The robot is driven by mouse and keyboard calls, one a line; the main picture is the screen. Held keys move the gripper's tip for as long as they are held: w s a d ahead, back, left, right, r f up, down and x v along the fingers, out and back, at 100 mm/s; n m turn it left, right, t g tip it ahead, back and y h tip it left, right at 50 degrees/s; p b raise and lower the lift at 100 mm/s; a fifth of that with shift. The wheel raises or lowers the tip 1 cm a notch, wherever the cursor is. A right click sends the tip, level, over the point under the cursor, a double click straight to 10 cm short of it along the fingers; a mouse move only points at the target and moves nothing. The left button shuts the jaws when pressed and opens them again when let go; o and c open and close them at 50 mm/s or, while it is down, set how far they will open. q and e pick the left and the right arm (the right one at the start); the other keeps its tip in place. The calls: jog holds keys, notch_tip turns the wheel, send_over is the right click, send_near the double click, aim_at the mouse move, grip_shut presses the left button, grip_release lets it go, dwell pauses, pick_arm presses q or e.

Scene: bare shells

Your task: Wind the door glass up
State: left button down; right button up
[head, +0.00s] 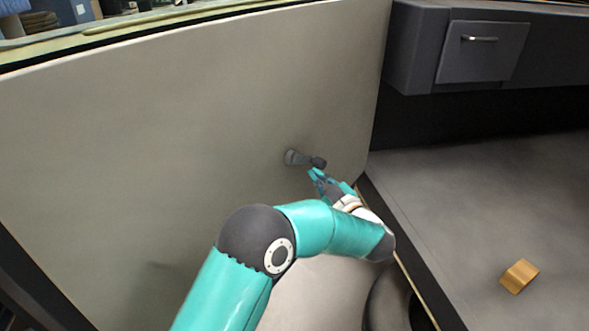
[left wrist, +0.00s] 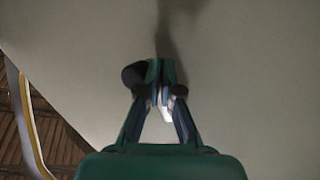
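The pale door panel (head: 170,130) fills the left and middle of the head view. A small dark window crank (head: 300,157) sticks out from it, with a round knob (head: 319,162) at its right end. My left gripper (head: 317,174) is just below the crank, close to the knob. In the left wrist view its fingertips (left wrist: 160,72) are together, and a dark rounded part, which looks like the knob (left wrist: 134,76), shows beside the left finger. I see nothing held between the fingers. Whether they touch the crank I cannot tell. The door glass cannot be made out.
A grey dashboard with a handled compartment (head: 481,50) stands at the right. A small wooden block (head: 519,276) lies on the grey floor (head: 480,210). Blurred shelf items show beyond the door's top edge. The panel left of the crank is bare.

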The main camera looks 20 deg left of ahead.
aim_at(324, 163)
pick_arm(q)
jog(key=shift+w, duration=0.2)
jog(key=shift+r, duration=0.1)
jog(key=shift+w+d+r+p, duration=0.2)
jog(key=shift+w+r+p, duration=0.3)
jog(key=shift+w, duration=0.05)
jog(key=shift+r, duration=0.1)
jog(key=shift+w+d+r+p, duration=0.1)
jog(key=shift+w+r+p, duration=0.35)
jog(key=shift+r+p, duration=0.2)
